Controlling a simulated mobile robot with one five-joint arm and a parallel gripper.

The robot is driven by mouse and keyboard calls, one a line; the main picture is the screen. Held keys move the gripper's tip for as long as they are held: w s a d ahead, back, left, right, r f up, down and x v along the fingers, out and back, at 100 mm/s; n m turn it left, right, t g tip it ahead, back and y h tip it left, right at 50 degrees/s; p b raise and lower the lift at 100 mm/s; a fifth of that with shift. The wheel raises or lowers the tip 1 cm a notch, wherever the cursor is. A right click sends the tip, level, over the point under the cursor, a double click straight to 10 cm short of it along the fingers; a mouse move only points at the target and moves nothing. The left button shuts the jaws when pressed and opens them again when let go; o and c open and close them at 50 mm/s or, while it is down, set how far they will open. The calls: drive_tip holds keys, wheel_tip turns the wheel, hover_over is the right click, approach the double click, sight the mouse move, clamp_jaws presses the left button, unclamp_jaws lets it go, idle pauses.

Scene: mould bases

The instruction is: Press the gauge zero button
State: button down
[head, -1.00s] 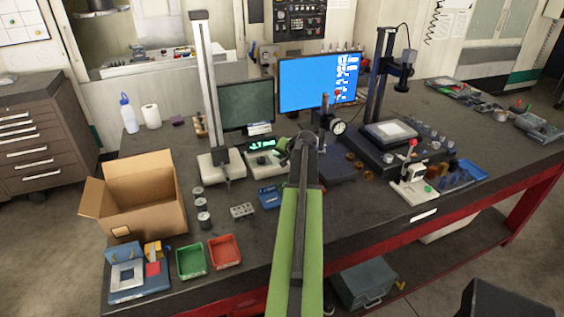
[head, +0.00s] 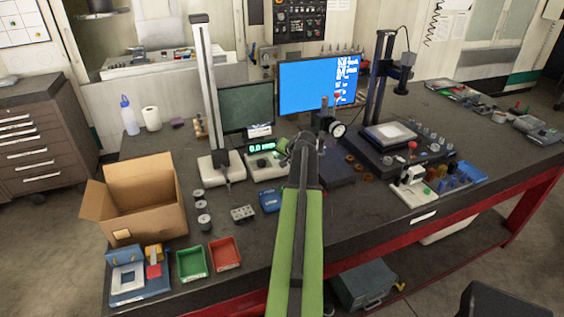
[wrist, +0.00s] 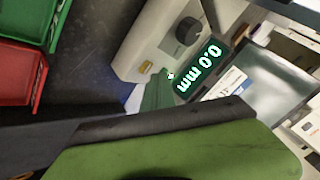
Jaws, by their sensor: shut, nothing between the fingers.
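The gauge's pale readout box (head: 266,162) stands on the bench beside a tall column gauge (head: 205,85). Its green display reads 0.0 mm, also clear in the wrist view (wrist: 200,69). My gripper (head: 284,147) is at the readout's right end in the head view, partly hidden by my arm. In the wrist view its green tip (wrist: 156,94) is shut and empty, close to the display's edge; contact cannot be told.
A dark monitor (head: 247,108) and a blue-screen monitor (head: 312,84) stand behind. A dial gauge (head: 338,130) stands right of my arm. A blue device (head: 269,200), a red tray (head: 224,254), a green tray (head: 192,263) and a cardboard box (head: 140,200) are nearer, at left.

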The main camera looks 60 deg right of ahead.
drive_tip(key=shift+r, duration=0.15)
wheel_tip(320, 180, up, 5)
drive_tip(key=p, duration=0.5)
idle(0.8)
